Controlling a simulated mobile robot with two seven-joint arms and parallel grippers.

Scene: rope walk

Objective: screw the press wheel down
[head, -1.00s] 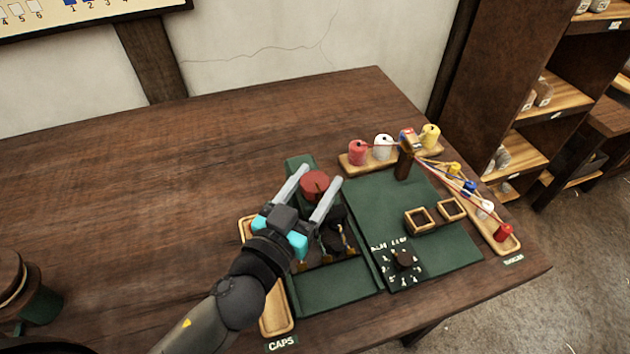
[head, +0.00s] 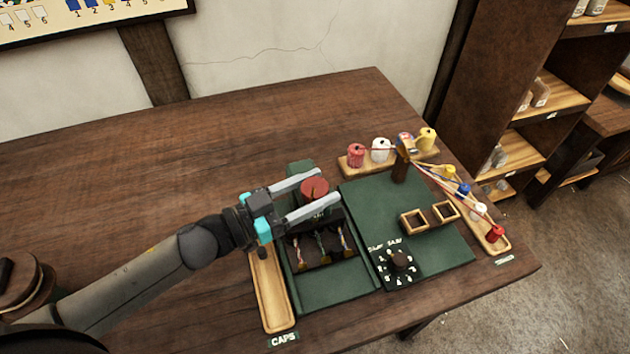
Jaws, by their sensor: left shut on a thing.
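The press wheel (head: 314,188) is a round red wheel on top of the dark press, at the back of a green base (head: 335,290). My left gripper (head: 328,192) reaches in from the left with its two long pale fingers on either side of the wheel, shut on it. Below the wheel, the dark press block (head: 318,226) shows, with several coloured rope ends (head: 322,247) in front of it. My right gripper is not in the head view.
An empty wooden caps tray (head: 270,292) lies left of the base.

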